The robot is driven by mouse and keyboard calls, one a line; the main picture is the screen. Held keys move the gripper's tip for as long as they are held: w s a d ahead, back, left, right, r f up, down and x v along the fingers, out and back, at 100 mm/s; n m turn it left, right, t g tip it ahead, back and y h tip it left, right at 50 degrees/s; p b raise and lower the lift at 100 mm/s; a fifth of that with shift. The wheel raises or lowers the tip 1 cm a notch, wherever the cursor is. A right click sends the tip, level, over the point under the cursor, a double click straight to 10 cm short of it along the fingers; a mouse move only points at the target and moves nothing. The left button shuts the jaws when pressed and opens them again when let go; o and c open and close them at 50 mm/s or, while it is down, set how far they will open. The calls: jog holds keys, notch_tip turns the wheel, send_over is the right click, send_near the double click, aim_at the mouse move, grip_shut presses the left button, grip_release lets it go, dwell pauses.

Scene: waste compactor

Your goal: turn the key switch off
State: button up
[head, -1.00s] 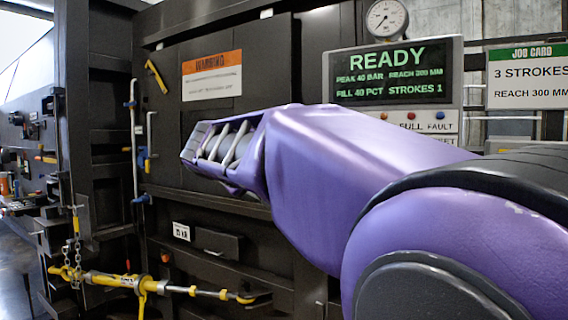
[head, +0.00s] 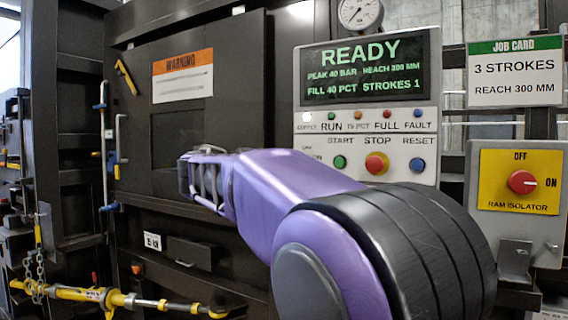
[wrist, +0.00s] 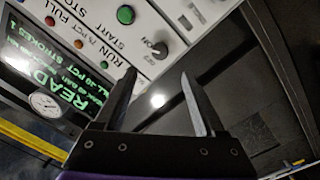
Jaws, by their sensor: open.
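The key switch (wrist: 160,48) is a small dark knob beside the letters ON on the pale control panel (wrist: 175,15), at the top of the wrist view. My gripper (wrist: 160,65) is open and empty, its two dark fingers spread apart. The switch appears just beyond the fingertips in the picture; I see no contact, and the distance is hard to judge. In the head view the control panel (head: 430,170) shows an ON label at its left edge, but I cannot make out the switch. My purple arm crosses just below there, and the fingers cannot be made out.
A green START button (head: 340,162), red stop button (head: 376,163) and blue reset button (head: 417,165) sit close together under the READY screen (head: 365,68). A red ram isolator knob (head: 522,182) is at right. A yellow bar (head: 120,298) crosses low at left.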

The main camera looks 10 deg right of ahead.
jog(key=p+x, duration=0.1)
jog(key=x, duration=1)
jog(key=shift+p, duration=0.3)
grip_shut()
